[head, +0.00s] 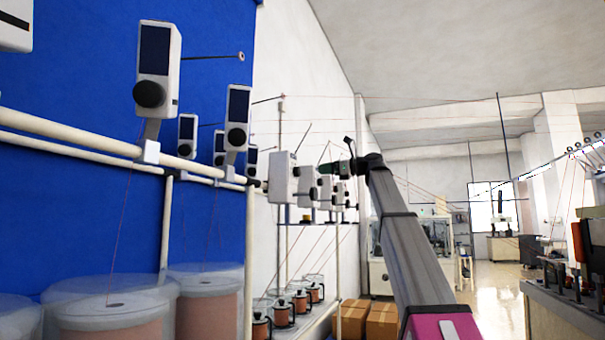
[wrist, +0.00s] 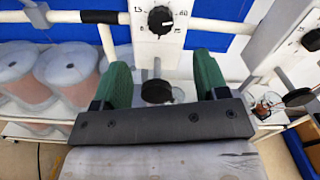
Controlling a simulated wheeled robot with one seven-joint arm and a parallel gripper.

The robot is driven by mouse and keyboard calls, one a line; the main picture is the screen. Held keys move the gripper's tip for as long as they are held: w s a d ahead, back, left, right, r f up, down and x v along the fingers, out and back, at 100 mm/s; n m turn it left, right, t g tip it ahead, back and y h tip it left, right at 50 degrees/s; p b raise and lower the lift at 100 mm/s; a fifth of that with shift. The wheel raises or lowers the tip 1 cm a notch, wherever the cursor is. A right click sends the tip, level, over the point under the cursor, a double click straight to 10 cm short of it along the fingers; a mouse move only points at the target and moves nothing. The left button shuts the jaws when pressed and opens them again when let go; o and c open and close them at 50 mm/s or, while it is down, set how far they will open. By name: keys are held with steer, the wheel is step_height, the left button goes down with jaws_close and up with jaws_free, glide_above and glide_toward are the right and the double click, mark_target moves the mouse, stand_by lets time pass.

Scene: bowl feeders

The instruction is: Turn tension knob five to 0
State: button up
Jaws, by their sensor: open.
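My gripper (wrist: 162,66) has two green fingers, spread open and empty. In the wrist view a white tension unit stands ahead, with a black tension knob (wrist: 160,20) on a printed dial. The knob lies beyond the fingertips, roughly centred between them, and is not touched. The marks "15" and "60" seem to show beside it; its exact setting is too small to read. A round black part (wrist: 157,92) shows lower between the fingers. In the head view my gripper (head: 335,168) is beside the row of white tension units (head: 283,178). No label shows which knob is five.
A cream rail (head: 75,131) carries nearer tension units (head: 157,68) along the blue wall. Large translucent tubs (head: 110,305) stand below it. Another unit's knob (wrist: 311,40) is close at right in the wrist view. Cardboard boxes (head: 382,322) lie on the floor.

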mark_target(300, 171)
steer(key=x, duration=1)
steer(key=shift+w+a+f, duration=0.1)
steer(key=shift+a, duration=0.1)
steer(key=c, duration=0.9)
